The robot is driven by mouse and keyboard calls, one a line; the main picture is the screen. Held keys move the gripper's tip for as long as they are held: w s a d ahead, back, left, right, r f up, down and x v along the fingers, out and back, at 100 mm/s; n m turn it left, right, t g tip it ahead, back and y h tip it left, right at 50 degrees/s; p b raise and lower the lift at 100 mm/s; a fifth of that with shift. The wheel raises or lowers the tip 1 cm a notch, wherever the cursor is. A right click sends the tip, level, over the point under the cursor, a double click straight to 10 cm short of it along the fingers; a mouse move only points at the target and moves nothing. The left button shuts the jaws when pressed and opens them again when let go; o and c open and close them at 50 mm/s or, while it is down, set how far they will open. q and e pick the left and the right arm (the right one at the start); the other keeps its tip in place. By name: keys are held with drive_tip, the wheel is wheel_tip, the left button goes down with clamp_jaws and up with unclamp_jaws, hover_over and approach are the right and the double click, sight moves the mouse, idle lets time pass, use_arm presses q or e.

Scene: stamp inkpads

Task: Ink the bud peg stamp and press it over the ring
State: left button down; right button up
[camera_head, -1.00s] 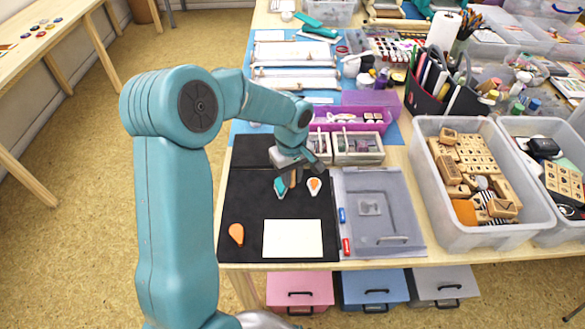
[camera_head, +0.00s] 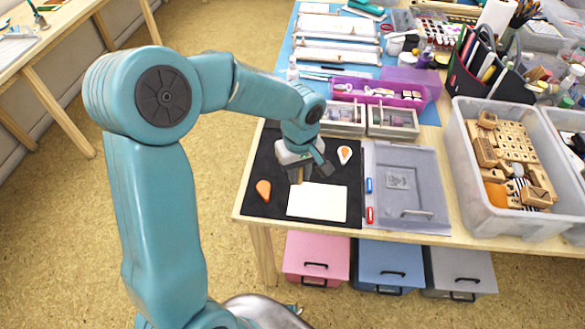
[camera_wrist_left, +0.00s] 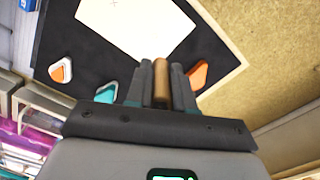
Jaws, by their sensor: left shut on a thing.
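My left gripper (camera_head: 304,174) is shut on a wooden peg stamp (camera_wrist_left: 161,82) and holds it above the black mat (camera_head: 262,165), just behind the white paper (camera_head: 317,202). An orange teardrop inkpad (camera_head: 263,190) lies left of the gripper; it also shows in the left wrist view (camera_wrist_left: 197,74), beside the fingers. A white-edged inkpad with an orange middle (camera_head: 345,155) lies on the other side. A teal inkpad (camera_wrist_left: 106,92) shows in the left wrist view but is hidden in the head view. The paper bears a faint cross; I cannot make out a ring. The peg's stamping face is hidden.
A grey tray with a clear lid (camera_head: 406,193) lies right of the mat. Small compartment boxes (camera_head: 392,121) and a purple tray (camera_head: 378,92) stand behind. A clear bin of wooden stamps (camera_head: 510,198) stands at the right. The table's front edge is close to the paper.

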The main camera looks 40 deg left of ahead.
sight(304, 199)
use_arm(q)
drive_tip(key=shift+w+d+f+m+b, duration=0.1)
drive_tip(key=shift+d+f+m+b, duration=0.05)
drive_tip(key=shift+d+b, duration=0.25)
drive_tip(key=shift+w+d+f+m+b, duration=0.15)
drive_tip(key=shift+d+b, duration=0.1)
drive_tip(key=shift+d, duration=0.2)
wheel_tip(304, 199, down, 5)
drive_tip(key=b, duration=0.3)
drive_tip(key=shift+s, duration=0.15)
drive_tip(key=shift+f+b, duration=0.6)
drive_tip(key=shift+b, duration=0.35)
idle(1.3)
drive_tip(key=shift+r, duration=0.1)
drive_tip(key=shift+r+p, duration=0.35)
drive_tip(key=shift+r, duration=0.2)
